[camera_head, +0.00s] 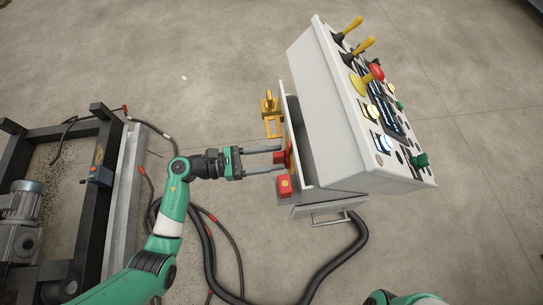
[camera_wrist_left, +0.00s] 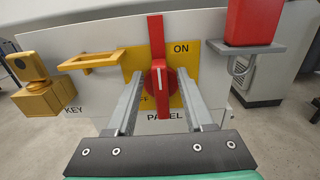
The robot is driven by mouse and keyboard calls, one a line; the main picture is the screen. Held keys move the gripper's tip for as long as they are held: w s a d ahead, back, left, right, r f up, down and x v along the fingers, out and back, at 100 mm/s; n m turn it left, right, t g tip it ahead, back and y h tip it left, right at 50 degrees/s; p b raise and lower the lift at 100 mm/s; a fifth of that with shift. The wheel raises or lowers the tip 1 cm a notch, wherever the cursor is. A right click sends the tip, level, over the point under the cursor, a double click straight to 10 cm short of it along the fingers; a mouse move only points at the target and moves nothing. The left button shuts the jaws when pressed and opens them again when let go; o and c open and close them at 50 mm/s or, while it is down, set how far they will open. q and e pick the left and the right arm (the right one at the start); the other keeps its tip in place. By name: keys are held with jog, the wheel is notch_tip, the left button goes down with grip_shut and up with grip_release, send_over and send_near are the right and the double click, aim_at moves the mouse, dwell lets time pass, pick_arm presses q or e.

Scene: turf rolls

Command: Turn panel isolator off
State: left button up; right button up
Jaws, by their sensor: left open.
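The panel isolator (camera_wrist_left: 158,80) is a red rotary handle on a yellow plate (camera_wrist_left: 188,64), above the word PANEL. Its long red bar stands close to vertical. ON shows at the plate's upper right; the lower-left label is partly hidden by a finger, with an F visible. My left gripper (camera_head: 281,159) is open at the side of the grey control console (camera_head: 325,120). In the left wrist view its two fingers lie on either side of the red knob, with gaps visible. Whether they touch the bar cannot be told. My right gripper is out of view.
A yellow bracket (camera_wrist_left: 90,62) and yellow key block (camera_wrist_left: 38,85) sit left of the isolator. A red block (camera_wrist_left: 254,20) rests on a grey shelf at right. Black cables (camera_head: 207,250) and a dark frame with a motor (camera_head: 20,220) lie on the floor.

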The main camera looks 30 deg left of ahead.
pick_arm(q)
grip_shut()
dwell(0.5)
jog(key=shift+w+a+f+n+p, duration=0.3)
jog(key=shift+n+p, duration=0.75)
jog(key=shift+n, duration=1.95)
jog(key=shift+w+a+f+n+p, duration=0.1)
jog(key=shift+w+f+n+p, duration=0.2)
jog(key=shift+n+p, duration=1.75)
jog(key=shift+w+a+f+n+p, duration=0.15)
jog(key=shift+f+n, duration=0.25)
jog(key=shift+n, duration=3.55)
